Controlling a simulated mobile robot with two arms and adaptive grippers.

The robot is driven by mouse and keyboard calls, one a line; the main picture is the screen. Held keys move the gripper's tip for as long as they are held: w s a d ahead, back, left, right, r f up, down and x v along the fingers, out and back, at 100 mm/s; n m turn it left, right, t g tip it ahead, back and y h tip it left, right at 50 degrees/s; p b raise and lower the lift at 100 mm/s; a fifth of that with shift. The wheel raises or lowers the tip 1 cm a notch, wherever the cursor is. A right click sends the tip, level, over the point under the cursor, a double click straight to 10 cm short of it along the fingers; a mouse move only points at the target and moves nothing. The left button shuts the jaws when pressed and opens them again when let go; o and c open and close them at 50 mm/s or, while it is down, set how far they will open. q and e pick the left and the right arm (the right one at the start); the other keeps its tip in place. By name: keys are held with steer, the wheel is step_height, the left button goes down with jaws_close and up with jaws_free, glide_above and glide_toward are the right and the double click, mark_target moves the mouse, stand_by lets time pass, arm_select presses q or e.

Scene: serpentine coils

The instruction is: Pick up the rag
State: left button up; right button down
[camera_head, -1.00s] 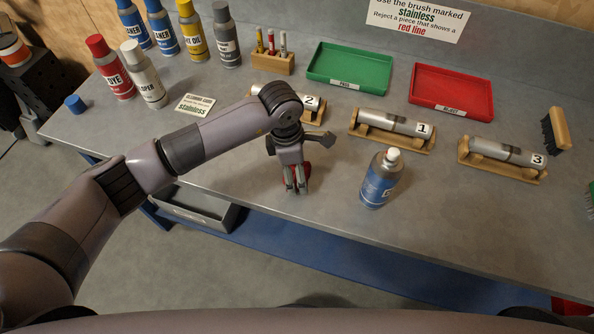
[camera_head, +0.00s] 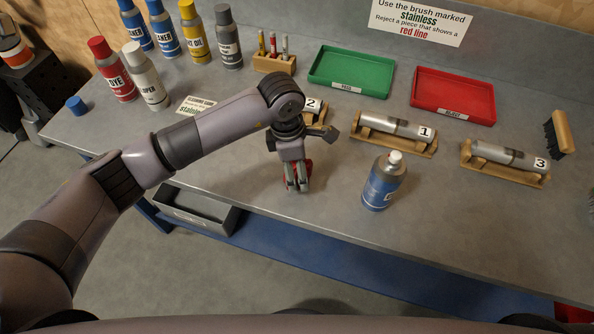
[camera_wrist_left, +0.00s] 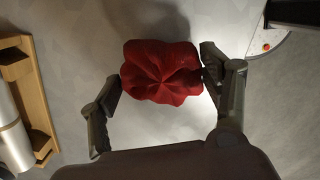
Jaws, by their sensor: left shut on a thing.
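The rag is a red, bunched cloth (camera_wrist_left: 162,72) between the fingers of my left gripper in the left wrist view. My left gripper (camera_head: 297,188) is shut on it, with a finger on each side of the cloth. In the head view only small red edges of the rag (camera_head: 308,172) show around the fingers, near the front edge of the table. Whether the rag touches the table is hard to tell. My right gripper is not in view.
A blue spray can with a white cap (camera_head: 383,182) stands right of my left gripper. Wooden cradles hold numbered metal tubes (camera_head: 398,127) behind it. Green (camera_head: 380,88) and red (camera_head: 486,120) trays lie at the back. Several bottles (camera_head: 150,90) stand at the back left.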

arm_select(q)
step_height(320, 180, up, 18)
steer(key=b, duration=0.4)
steer(key=shift+f, duration=0.1)
steer(key=o, duration=0.6)
steer(key=c, duration=0.5)
